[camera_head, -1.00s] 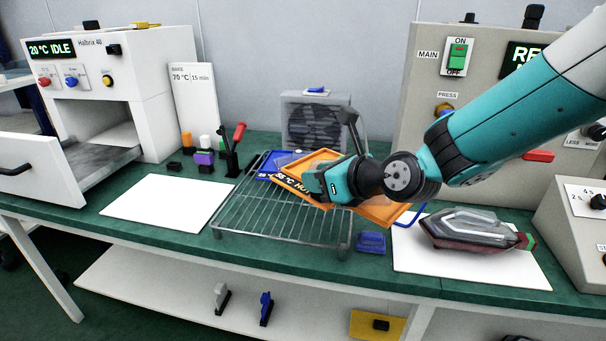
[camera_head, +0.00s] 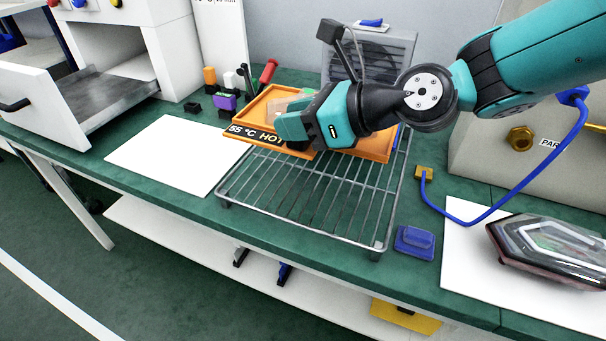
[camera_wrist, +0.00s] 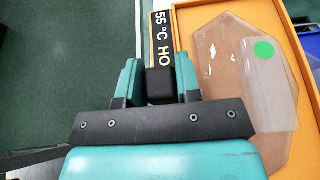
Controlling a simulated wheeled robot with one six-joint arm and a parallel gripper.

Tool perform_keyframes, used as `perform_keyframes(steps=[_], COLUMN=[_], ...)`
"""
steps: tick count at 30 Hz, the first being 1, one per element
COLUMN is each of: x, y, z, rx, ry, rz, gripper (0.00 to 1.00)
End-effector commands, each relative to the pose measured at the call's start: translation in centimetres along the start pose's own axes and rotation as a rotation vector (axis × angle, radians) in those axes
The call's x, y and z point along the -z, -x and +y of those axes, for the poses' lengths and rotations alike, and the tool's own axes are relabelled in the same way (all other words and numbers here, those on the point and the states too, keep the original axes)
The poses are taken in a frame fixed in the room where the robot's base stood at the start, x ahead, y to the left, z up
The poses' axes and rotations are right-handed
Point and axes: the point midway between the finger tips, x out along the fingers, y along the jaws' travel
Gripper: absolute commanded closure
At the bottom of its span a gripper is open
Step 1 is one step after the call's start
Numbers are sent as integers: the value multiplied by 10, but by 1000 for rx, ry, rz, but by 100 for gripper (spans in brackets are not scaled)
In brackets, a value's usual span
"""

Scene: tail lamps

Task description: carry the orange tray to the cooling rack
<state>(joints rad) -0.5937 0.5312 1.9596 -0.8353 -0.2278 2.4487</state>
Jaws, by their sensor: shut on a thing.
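My gripper (camera_head: 297,138) is shut on the orange tray (camera_head: 372,150) at its near side, by the label reading 55 °C HOT. In the wrist view my gripper's fingers (camera_wrist: 160,84) close on a black block at the orange tray's (camera_wrist: 189,8) edge. A clear lens part (camera_wrist: 225,70) with a green dot lies in the tray. The cooling rack (camera_head: 300,195) is a wire rack on the green bench. The tray is over the rack's back part and juts past its left side. I cannot tell whether it touches the wires. My wrist hides the tray's middle.
A white sheet (camera_head: 165,155) lies left of the rack. A blue block (camera_head: 414,241) and a blue cable (camera_head: 480,218) are at its right. A tail lamp (camera_head: 550,245) lies further right. Pens and a red-handled tool (camera_head: 267,72) stand behind left. An oven drawer (camera_head: 35,105) is open at far left.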

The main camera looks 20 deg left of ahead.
Motion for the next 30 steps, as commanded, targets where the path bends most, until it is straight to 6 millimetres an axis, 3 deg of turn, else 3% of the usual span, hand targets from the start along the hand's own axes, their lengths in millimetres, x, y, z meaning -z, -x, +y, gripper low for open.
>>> perform_keyframes(steps=[3,8,14,22,30], x=[34,62,74,109,110], y=[-14,-26,-32,-46,-46], z=[1,0,0,0,0], rx=[-3,-1,0,0,1], ry=[-4,-2,0,-1,2], rz=[2,0,-2,-1,-2], gripper=[96,96,96,96,96])
